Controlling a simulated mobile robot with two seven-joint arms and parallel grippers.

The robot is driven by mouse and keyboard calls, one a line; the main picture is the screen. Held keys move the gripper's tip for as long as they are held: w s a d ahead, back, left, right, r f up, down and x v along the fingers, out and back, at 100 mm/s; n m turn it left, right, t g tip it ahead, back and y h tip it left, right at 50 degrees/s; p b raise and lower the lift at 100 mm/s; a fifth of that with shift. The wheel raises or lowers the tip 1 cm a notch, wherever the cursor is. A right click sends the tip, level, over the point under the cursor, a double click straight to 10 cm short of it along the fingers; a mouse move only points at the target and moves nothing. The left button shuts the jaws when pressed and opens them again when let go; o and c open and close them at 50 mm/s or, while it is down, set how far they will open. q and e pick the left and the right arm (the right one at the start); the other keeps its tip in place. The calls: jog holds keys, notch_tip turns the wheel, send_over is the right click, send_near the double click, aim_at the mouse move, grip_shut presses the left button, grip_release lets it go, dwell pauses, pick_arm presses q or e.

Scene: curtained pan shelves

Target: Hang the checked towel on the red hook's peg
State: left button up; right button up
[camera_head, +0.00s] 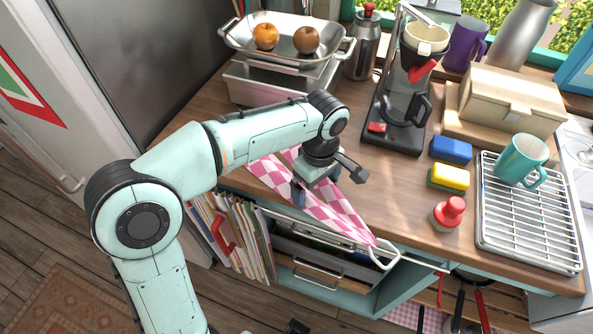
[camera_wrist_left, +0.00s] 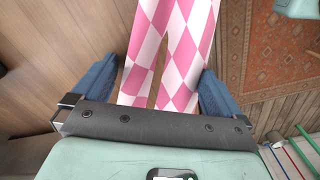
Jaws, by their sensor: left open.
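The pink-and-white checked towel (camera_head: 335,212) lies at the counter's front edge and stretches along the white rail (camera_head: 385,262). My left gripper (camera_head: 315,188) is over the towel, fingers pointing down. In the left wrist view, the towel (camera_wrist_left: 185,55) runs between the two blue fingers (camera_wrist_left: 158,88), with bare gaps beside it, so the gripper is open. A red curved hook-like piece (camera_head: 222,233) shows by the books at the left. A small red piece (camera_head: 440,275) shows below the counter at the right. I cannot tell which bears the peg. My right gripper is not in view.
The coffee maker (camera_head: 400,110), blue sponge (camera_head: 451,149), yellow sponge (camera_head: 449,177) and red-topped bottle (camera_head: 448,213) stand right of the arm. A dish rack (camera_head: 530,245) holds a teal mug (camera_head: 522,160). A metal tray (camera_head: 290,42) with fruit stands behind.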

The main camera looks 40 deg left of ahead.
aim_at(316, 187)
pick_arm(q)
jog(key=c, duration=0.9)
jog(key=shift+r, duration=0.15)
notch_tip(316, 187, up, 20)
jog(key=p, duration=0.5)
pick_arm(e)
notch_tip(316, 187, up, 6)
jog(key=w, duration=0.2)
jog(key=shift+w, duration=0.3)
pick_arm(q)
jog(key=o, duration=0.4)
jog(key=c, duration=0.5)
